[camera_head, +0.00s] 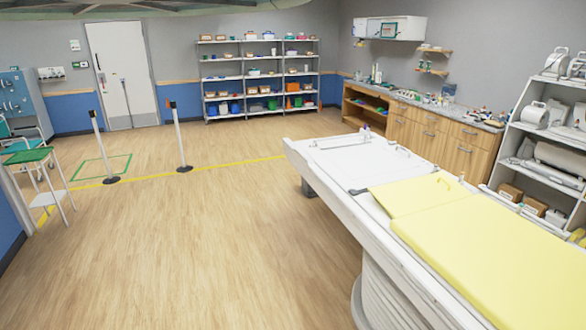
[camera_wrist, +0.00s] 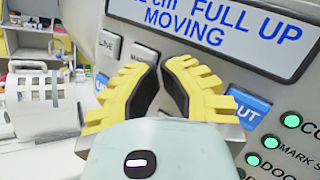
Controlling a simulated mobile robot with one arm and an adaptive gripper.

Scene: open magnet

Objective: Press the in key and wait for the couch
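In the wrist view my gripper (camera_wrist: 160,68) has two yellow ribbed fingers with black pads. Its tips lie almost together, with nothing seen between them, in front of a grey key panel. A blue key ending in "UT" (camera_wrist: 248,108) shows to the right of the fingers. A sliver of another blue key (camera_wrist: 101,82) shows at the left; its label is hidden, so I cannot tell if it is the in key. The display (camera_wrist: 225,28) reads "2 cm FULL UP" and "MOVING", its left part cut off. In the head view the couch (camera_head: 340,158) has a yellow mattress; my gripper is not there.
Several green lamps (camera_wrist: 270,142) line the panel's lower right. In the head view, posts (camera_head: 180,135) and a yellow floor line (camera_head: 235,163) cross the room. Open wooden floor (camera_head: 190,240) lies left of the couch.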

